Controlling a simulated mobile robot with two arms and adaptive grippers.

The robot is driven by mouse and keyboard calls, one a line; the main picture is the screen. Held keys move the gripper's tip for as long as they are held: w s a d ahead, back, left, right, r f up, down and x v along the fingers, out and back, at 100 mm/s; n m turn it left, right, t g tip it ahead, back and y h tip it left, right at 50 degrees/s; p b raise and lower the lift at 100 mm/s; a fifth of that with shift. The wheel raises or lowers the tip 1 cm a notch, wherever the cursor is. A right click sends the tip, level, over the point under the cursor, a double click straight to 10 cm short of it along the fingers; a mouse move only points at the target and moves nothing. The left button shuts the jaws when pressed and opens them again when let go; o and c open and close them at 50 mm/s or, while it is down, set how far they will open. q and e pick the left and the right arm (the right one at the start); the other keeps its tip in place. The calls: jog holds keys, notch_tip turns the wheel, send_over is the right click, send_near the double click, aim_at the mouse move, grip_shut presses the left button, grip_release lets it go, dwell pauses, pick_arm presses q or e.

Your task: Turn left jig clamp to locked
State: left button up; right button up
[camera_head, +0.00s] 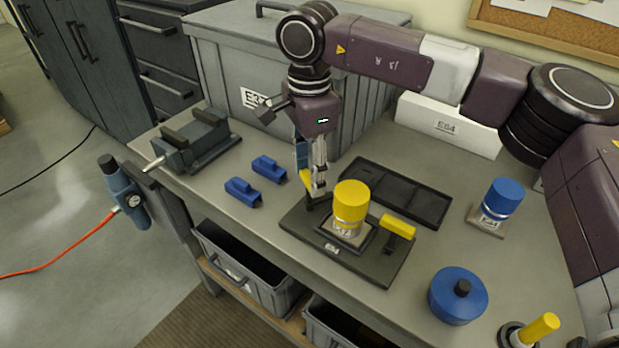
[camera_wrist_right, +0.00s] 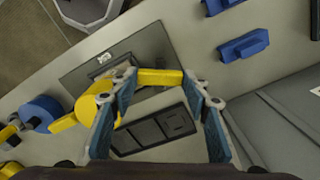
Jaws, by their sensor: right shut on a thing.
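The jig (camera_head: 380,262) is a dark plate on the bench with a yellow-capped turret part (camera_head: 350,205) upright in its middle. The left jig clamp (camera_head: 306,180) is a yellow bar, mostly hidden behind my right gripper (camera_head: 318,190) in the head view. In the wrist view the left jig clamp (camera_wrist_right: 158,77) lies between the tips of my right gripper (camera_wrist_right: 162,84), which is shut on it. The right jig clamp (camera_head: 397,227) is a yellow bar on the other side of the turret part. My left gripper is not in view.
A black compartment tray (camera_head: 425,205) lies just behind the jig. Blue blocks (camera_head: 243,192) lie to the left, near a grey vise (camera_head: 190,145). A blue-capped part (camera_head: 502,197) and a round blue lidded piece (camera_head: 457,296) stand to the right. A large grey case (camera_head: 225,65) stands behind.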

jog(key=m+b, duration=0.1)
jog(key=m, duration=0.1)
jog(key=shift+f+m+b, duration=0.15)
jog(key=shift+m+b, duration=0.15)
jog(key=shift+m, duration=0.1)
jog(key=m+b, duration=0.1)
jog(key=m, duration=0.2)
jog(key=shift+m+b, duration=0.3)
jog(key=shift+b, duration=0.05)
jog(key=m+b, duration=0.2)
jog(key=m, duration=0.3)
jog(key=shift+r, duration=0.2)
jog(key=shift+m, duration=0.4)
jog(key=o, duration=0.9)
jog(key=shift+r, duration=0.2)
notch_tip(320, 180, up, 12)
jog(key=shift+f, duration=0.1)
jog(key=shift+f, duration=0.1)
